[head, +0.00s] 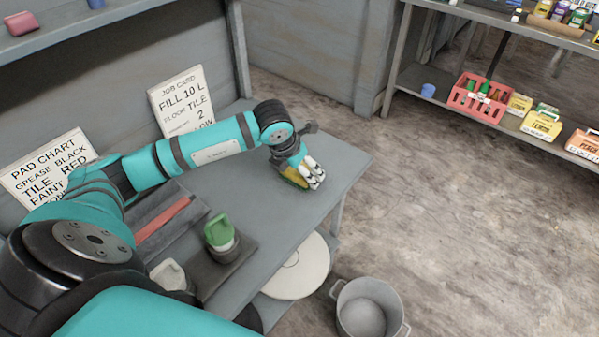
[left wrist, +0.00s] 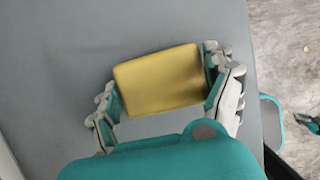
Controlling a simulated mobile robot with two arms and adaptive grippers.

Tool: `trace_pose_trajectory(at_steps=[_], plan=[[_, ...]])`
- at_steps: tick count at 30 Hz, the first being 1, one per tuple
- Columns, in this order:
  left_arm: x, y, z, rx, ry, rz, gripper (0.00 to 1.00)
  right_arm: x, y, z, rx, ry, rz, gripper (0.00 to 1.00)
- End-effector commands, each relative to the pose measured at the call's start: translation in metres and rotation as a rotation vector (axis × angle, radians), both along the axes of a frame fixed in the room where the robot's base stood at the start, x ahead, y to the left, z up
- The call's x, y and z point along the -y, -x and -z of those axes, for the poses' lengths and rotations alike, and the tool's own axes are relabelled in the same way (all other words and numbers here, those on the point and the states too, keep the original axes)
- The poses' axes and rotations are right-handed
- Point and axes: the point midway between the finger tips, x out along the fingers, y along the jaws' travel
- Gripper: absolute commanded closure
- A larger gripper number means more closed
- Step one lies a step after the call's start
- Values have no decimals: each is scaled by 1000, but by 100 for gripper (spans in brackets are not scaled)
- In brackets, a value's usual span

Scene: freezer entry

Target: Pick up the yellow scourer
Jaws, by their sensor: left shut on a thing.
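The yellow scourer (left wrist: 160,80) is a flat yellow block, seen from above in the left wrist view between the two fingers of my left gripper (left wrist: 168,92). The gripper is shut on it, with one finger at its left side and one at its right. In the head view my left gripper (head: 308,174) is low at the right part of the grey table (head: 335,165). A strip of the scourer (head: 294,178) shows there under the fingers. I cannot tell whether it touches the tabletop.
Two cards lean at the back, a job card (head: 182,100) and a pad chart (head: 45,165). A grey bucket (head: 367,308) stands on the floor. Shelves (head: 420,85) with a red crate (head: 478,98) are at the right.

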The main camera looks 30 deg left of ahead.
Motion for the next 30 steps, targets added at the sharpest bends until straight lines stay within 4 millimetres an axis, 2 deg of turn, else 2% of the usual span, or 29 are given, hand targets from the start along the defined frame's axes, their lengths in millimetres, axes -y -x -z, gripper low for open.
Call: trace_pose_trajectory(at_steps=[14,20,24,30], plan=[[0,0,-2,1,1,0,48,0,-3,1,5,-1,0,100],[0,-1,-18,4,0,0,48,-2,-3,5,5,-3,1,100],[2,-1,-37,5,1,1,48,-4,-3,11,6,-5,1,100],[53,3,-38,3,5,9,48,-6,-4,20,6,-7,0,100]])
